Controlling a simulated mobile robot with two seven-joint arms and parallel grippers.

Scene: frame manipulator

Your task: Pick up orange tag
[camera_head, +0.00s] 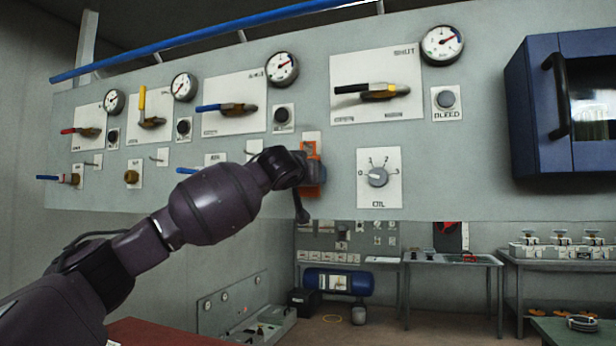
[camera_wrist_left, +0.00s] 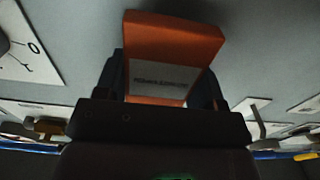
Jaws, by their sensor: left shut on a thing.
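The orange tag (camera_head: 311,149) is at the grey panel, below the gauges and left of the rotary dial. Part of it is hidden behind my left gripper (camera_head: 308,172). The tag (camera_wrist_left: 172,42) also shows in the left wrist view, with a white label carrying dark print. In that view the two fingers of my left gripper (camera_wrist_left: 160,82) stand on either side of the tag and are shut on it. I cannot tell whether the tag still touches the panel or its hook. My right gripper is not in view.
The panel (camera_head: 300,205) carries valves with coloured handles, gauges and a rotary dial (camera_head: 378,177) right of the tag. A blue cabinet (camera_head: 530,110) stands at the right. Below are a workbench (camera_head: 450,258) and a blue tank (camera_head: 338,281). Bare panel lies between the dial and the cabinet.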

